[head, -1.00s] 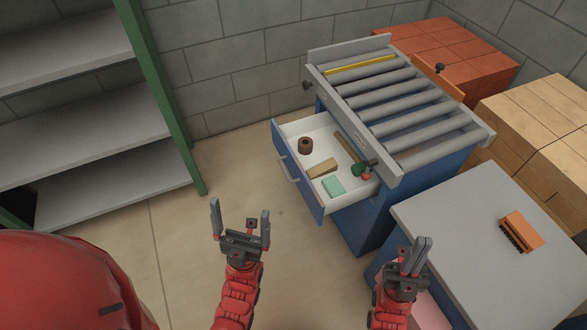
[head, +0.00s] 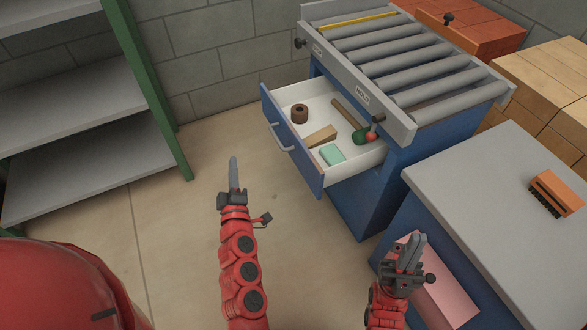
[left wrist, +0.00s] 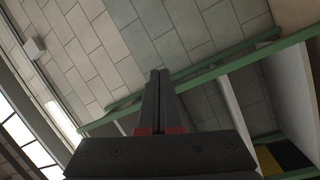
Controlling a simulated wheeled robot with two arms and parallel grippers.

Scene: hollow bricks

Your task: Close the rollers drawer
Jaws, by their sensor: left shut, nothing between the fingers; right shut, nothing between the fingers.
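The rollers drawer (head: 294,145) is pulled out of the blue cabinet under the roller conveyor (head: 400,60) in the head view. Its blue front with a grey handle (head: 281,138) faces left. Inside lie a brown roll (head: 299,113), a wooden wedge (head: 320,136), a mint block (head: 332,154) and a green-and-red tool (head: 364,135). My left gripper (head: 233,175) is shut and empty, in front of and left of the drawer, apart from it. My right gripper (head: 412,250) is shut and empty, near the low side of the grey-topped table. The left wrist view shows the left fingers (left wrist: 158,100) together, and no drawer.
A grey-topped blue table (head: 470,190) with an orange brush (head: 556,194) stands at the right. A pink block (head: 440,290) is below its top. Green-framed shelves (head: 90,110) stand at the left. Brick stacks (head: 540,80) are behind. The floor left of the drawer is clear.

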